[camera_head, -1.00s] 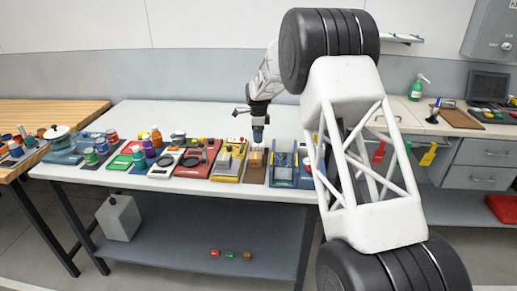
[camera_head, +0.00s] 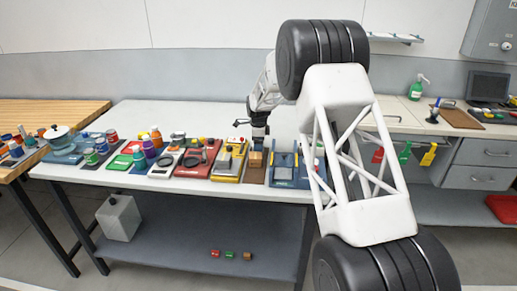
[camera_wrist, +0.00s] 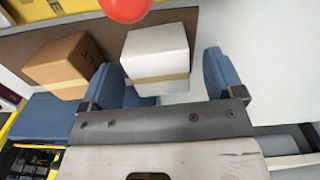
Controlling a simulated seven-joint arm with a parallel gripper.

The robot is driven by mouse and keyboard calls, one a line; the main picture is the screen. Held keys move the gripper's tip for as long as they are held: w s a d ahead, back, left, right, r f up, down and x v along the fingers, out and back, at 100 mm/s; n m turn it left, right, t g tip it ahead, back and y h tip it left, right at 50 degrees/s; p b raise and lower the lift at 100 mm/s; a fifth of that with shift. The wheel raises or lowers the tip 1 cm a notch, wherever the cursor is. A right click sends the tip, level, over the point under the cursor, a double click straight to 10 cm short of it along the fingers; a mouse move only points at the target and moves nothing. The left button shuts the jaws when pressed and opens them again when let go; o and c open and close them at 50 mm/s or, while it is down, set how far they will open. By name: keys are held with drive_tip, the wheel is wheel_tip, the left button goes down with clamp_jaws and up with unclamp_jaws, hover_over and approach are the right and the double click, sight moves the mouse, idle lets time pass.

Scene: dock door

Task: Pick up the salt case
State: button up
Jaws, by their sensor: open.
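A white box with a tan band (camera_wrist: 157,50) stands on a brown surface in the wrist view. No label on it can be read, so I cannot tell for sure that it is the salt case. My gripper (camera_wrist: 158,66) is open, with one blue finger on each side of the near part of this box; contact is not visible. A tan cardboard box (camera_wrist: 66,62) stands just left of the left finger. In the head view my gripper (camera_head: 258,142) is low over the table beside the cardboard box (camera_head: 255,159); the white box cannot be made out there.
A red ball (camera_wrist: 125,7) is at the top edge of the wrist view, close to the white box. A yellow tray (camera_head: 229,162) lies left and a blue tray (camera_head: 283,172) right of the brown one. The white table (camera_head: 200,118) is clear behind the trays.

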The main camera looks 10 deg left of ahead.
drive_tip(key=shift+f, duration=1)
drive_tip(key=c, duration=1.1)
